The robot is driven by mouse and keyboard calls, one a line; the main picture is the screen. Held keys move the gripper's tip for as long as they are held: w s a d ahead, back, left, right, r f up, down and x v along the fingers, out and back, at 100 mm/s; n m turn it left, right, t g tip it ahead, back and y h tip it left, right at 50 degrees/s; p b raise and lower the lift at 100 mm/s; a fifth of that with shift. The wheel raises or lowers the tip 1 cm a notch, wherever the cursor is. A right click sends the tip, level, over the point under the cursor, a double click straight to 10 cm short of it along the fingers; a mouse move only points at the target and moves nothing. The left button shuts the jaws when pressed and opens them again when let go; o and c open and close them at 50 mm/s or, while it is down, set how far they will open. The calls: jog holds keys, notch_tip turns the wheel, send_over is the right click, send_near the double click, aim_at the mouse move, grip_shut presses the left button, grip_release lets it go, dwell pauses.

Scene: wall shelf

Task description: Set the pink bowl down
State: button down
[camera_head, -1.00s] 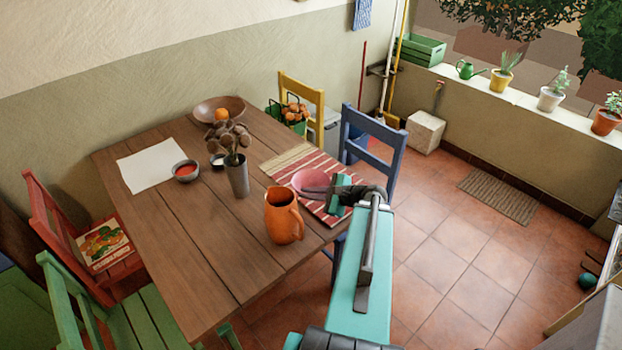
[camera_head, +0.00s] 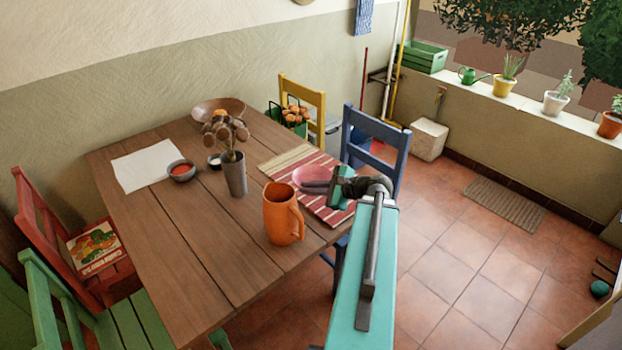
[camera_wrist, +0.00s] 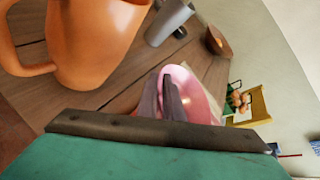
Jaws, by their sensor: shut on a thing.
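The pink bowl (camera_head: 310,174) is at the striped mat (camera_head: 292,189) on the right part of the wooden table (camera_head: 200,240). My gripper (camera_head: 322,186) is shut on the bowl's near side. In the wrist view the two dark fingers (camera_wrist: 173,98) pinch the rim of the pink bowl (camera_wrist: 195,90), which looks tilted there. My gripper hides part of the bowl and of the mat, so I cannot tell whether the bowl's base touches the mat.
An orange jug (camera_head: 281,215) stands close to the left of my gripper. A grey vase (camera_head: 235,174) with dried flowers and small bowls (camera_head: 181,171) stand farther left. A blue chair (camera_head: 376,155) is at the table's right edge. A white sheet (camera_head: 146,164) lies on the far left.

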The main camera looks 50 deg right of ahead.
aim_at(312, 166)
jog(key=b, duration=0.3)
jog(key=shift+w+d+f, duration=0.1)
jog(key=shift+d+f, duration=0.05)
jog(key=shift+w+d, duration=0.2)
jog(key=shift+d, duration=0.05)
jog(key=shift+w+d+f+p, duration=0.15)
jog(key=shift+w+d+p, duration=0.25)
jog(key=shift+w+d, duration=1)
jog(key=shift+w+d+f+p, duration=0.1)
jog(key=shift+w+d+p, duration=0.35)
jog(key=shift+w+d, duration=0.95)
jog(key=shift+w+d+f+p, duration=0.15)
jog(key=shift+w+d+p, duration=0.25)
jog(key=shift+w+d, duration=1)
jog(key=shift+s+d, duration=0.25)
jog(key=shift+d, duration=0.15)
jog(key=shift+w+d+f, duration=0.2)
jog(key=shift+w+d, duration=0.05)
jog(key=shift+d, duration=0.05)
jog(key=shift+a+f+p, duration=0.1)
jog(key=shift+f+p, duration=0.5)
jog(key=shift+f, duration=1)
